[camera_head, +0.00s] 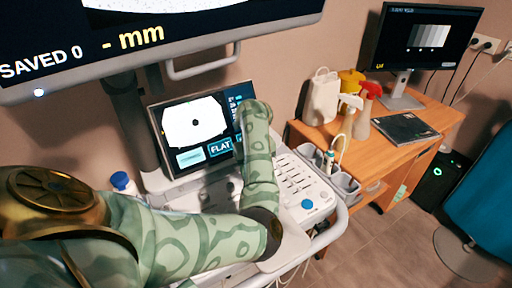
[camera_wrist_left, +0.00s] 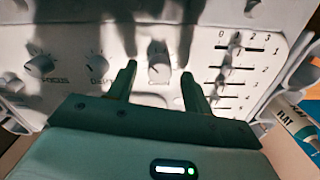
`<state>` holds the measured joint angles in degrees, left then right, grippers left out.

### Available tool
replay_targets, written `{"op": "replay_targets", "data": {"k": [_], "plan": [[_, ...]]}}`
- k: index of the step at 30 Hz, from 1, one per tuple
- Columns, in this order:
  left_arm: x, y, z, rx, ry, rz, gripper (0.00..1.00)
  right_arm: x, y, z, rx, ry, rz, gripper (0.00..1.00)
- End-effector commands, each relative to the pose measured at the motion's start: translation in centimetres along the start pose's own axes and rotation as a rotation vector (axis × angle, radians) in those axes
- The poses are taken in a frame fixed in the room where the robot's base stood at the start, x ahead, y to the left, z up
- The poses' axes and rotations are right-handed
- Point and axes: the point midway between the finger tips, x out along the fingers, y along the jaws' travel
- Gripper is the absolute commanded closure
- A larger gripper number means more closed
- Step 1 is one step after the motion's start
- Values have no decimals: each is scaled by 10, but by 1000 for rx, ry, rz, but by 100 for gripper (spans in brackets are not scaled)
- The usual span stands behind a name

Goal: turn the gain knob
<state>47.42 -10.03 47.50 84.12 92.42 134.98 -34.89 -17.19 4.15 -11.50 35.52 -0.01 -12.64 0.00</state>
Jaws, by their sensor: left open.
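In the left wrist view a white panel carries a row of round knobs with pointer marks. My left gripper (camera_wrist_left: 159,73) is open, its two dark green fingers pointing at the panel. One knob (camera_wrist_left: 158,66) shows between the fingertips, with a gap on each side; its label is hidden. A second knob (camera_wrist_left: 97,63) is left of the fingers, its label too blurred to read surely. A third knob (camera_wrist_left: 40,65) at far left is marked FOCUS. I cannot tell for sure which one is the gain knob. In the head view my left arm hides its gripper. My right gripper is not in view.
Numbered sliders (camera_wrist_left: 240,70) lie right of the fingers. The head view shows the console (camera_head: 290,180), a screen (camera_head: 195,130) and a large monitor (camera_head: 120,45) above. A blue-capped bottle (camera_head: 122,183) stands left; a wooden desk (camera_head: 388,148) with spray bottles stands right.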

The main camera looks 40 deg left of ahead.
Motion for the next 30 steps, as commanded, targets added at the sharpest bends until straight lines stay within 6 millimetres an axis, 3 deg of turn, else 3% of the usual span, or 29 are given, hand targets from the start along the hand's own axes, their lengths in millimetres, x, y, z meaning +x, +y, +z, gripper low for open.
{"op": "replay_targets", "data": {"k": [10, 15, 30], "plan": [[4, 0, 0, 0, 0, -1, 50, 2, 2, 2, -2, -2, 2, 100], [4, 0, 0, 0, 0, -1, 95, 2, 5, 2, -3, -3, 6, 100], [6, 0, 0, -124, 2, -1, 94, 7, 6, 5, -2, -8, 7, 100]]}}
